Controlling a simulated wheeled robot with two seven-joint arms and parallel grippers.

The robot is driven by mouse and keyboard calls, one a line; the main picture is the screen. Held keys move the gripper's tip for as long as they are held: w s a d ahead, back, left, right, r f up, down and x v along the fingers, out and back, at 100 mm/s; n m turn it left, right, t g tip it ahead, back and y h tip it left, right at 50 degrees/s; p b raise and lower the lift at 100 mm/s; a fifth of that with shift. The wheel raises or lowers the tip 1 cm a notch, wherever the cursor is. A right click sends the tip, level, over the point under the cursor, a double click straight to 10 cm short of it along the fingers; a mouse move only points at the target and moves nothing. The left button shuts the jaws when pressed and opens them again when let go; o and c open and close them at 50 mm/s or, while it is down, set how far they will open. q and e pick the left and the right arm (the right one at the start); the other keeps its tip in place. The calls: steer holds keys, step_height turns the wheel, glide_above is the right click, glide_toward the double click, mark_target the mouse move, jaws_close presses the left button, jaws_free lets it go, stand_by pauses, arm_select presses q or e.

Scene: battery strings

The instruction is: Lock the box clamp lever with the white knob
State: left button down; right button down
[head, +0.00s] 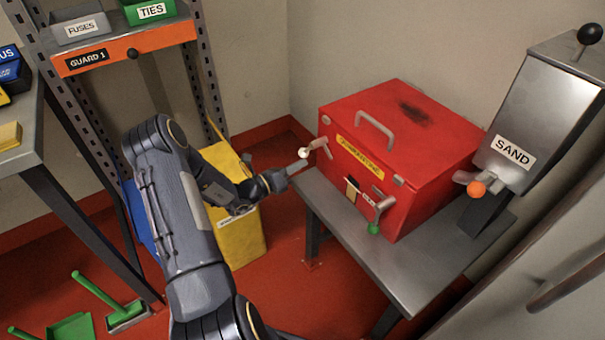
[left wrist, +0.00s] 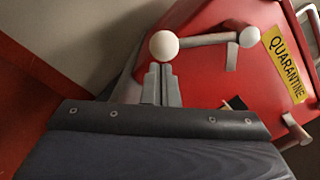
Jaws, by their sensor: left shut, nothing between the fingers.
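The red box (head: 420,150) stands on a grey bench, its lid down. The clamp lever (head: 320,143) with the white knob (head: 303,152) is at the far left corner of its front. In the left wrist view, the lever arm (left wrist: 208,39) runs from its pivot to the white knob (left wrist: 163,45). My left gripper (head: 303,163) is shut and empty, its fingertips close to the knob. In the left wrist view the fingertips (left wrist: 161,68) point at the knob from just below; I cannot tell whether they touch it. My right gripper is out of view.
A second lever with a green knob (head: 374,229) is at the box's nearer front corner. A sand dispenser (head: 545,110) with an orange knob stands right of the box. A yellow bin (head: 240,240) is below my left arm. A shelf rack (head: 125,45) stands at left.

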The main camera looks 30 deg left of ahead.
arm_select(q)
steer(key=w+a+r+m+b, duration=0.2)
steer(key=a+r+m, duration=0.3)
steer(key=m, duration=0.6)
steer(key=shift+w+a+r+h, duration=0.2)
steer(key=shift+r+h, duration=0.1)
steer(key=shift+r, duration=0.45)
step_height(320, 180, down, 5)
steer(key=a+b, duration=0.1)
steer(key=b, duration=0.3)
steer(key=p+v, duration=0.2)
steer(key=v, duration=0.8)
steer(key=shift+s+r+p, duration=0.3)
steer(key=shift+r+p, duration=0.1)
steer(key=shift+r, duration=0.2)
